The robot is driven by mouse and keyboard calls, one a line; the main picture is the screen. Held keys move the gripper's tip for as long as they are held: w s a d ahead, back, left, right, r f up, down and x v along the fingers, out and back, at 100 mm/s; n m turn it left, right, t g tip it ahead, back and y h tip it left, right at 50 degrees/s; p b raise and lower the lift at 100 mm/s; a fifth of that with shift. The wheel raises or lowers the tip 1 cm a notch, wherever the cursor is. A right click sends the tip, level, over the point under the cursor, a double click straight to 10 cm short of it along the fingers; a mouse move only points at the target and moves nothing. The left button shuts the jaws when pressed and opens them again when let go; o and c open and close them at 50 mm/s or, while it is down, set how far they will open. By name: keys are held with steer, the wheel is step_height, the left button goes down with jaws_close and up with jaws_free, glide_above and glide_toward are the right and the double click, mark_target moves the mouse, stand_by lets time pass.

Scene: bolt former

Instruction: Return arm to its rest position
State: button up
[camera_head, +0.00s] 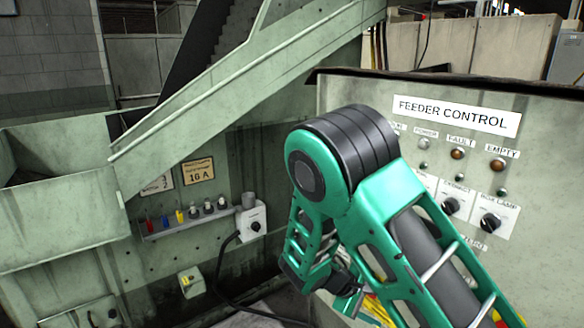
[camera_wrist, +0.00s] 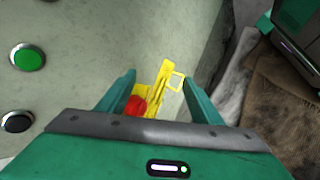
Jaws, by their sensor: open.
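My green and black arm is bent in front of the feeder control panel (camera_head: 465,135) in the head view. Its wrist end hangs low, and my gripper is mostly hidden there behind arm parts. In the wrist view my gripper (camera_wrist: 160,79) is open, with its two green fingers apart. A yellow frame-like part (camera_wrist: 163,90) shows between and beyond the fingers, with a red round part (camera_wrist: 135,106) beside it. I cannot tell whether the fingers touch either one. Nothing is clearly held.
A green button (camera_wrist: 28,57) and a dark knob (camera_wrist: 17,122) are left of the fingers. A sloping chute (camera_head: 240,100) crosses above a tool rack (camera_head: 185,228) and a grey switch box (camera_head: 250,222). A black cable (camera_head: 222,265) runs below. A brown cloth-like surface (camera_wrist: 275,100) lies at right.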

steer(key=s+d+r+m+t+y, duration=0.1)
steer(key=s+d+r+m+y, duration=0.2)
steer(key=r, duration=0.5)
steer(key=s+d+r+m+t+y, duration=0.1)
steer(key=s+r+m+y, duration=0.2)
steer(key=s+r, duration=0.4)
steer(key=s+d+r+m+t+y, duration=0.1)
steer(key=s+d+r+m+y, duration=0.15)
steer(key=r, duration=0.65)
steer(key=s+d+f+m+g, duration=0.1)
steer(key=s+d+m+g, duration=0.1)
steer(key=s+d, duration=0.3)
steer(key=s+d+f+m+g, duration=0.1)
steer(key=s+d+m+g, duration=0.2)
steer(key=s, duration=0.9)
steer(key=shift+s+d+f+m+y, duration=0.3)
steer(key=shift+d+m, duration=0.45)
steer(key=shift+d, duration=0.35)
